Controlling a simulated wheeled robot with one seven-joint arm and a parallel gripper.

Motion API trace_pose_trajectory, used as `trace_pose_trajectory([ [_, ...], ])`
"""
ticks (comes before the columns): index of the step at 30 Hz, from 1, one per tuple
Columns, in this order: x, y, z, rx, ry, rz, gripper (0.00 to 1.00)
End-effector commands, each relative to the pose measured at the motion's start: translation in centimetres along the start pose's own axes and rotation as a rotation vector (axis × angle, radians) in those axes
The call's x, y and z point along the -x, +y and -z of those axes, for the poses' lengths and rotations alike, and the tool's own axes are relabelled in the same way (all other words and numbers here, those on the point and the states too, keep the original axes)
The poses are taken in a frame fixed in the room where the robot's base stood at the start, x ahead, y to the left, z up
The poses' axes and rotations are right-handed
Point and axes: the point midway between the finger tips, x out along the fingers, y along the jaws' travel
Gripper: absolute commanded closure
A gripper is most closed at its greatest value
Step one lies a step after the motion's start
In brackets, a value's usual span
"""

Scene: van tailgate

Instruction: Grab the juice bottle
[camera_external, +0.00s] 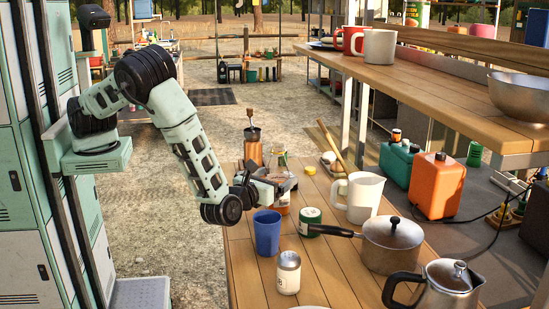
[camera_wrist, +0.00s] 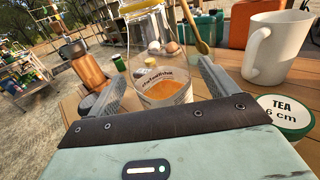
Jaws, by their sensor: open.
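The juice bottle (camera_wrist: 166,92) is clear glass with a white label and orange contents. In the wrist view it stands upright between the two fingers of my gripper (camera_wrist: 165,78), which are open on either side of it. Neither finger clearly touches it. In the external view the bottle (camera_external: 283,203) is partly hidden behind my gripper (camera_external: 279,184), near the far left part of the wooden table. The bottle's top is cut off in the wrist view.
A blue cup (camera_external: 267,232), a green tea tin (camera_external: 309,222) and a white pitcher (camera_external: 361,198) stand close by. A saucepan (camera_external: 391,245), a kettle (camera_external: 447,288) and a white can (camera_external: 288,273) are nearer the camera.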

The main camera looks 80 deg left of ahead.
Motion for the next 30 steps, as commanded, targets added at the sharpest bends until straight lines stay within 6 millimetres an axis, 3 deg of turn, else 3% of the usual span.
trace_pose_trajectory([
  [6,-3.2,0.1,-0.1,0.001,-0.001,-0.002,0.14],
  [13,-3.5,0.0,0.0,0.0,0.0,0.0,0.14],
  [14,-3.5,0.0,0.0,0.0,0.0,0.0,0.17],
  [18,-3.5,0.0,0.0,0.0,0.0,0.0,0.56],
  [20,-3.5,0.0,0.0,0.0,0.0,0.0,0.71],
  [30,-3.5,0.0,-0.2,0.001,-0.001,0.0,0.71],
])
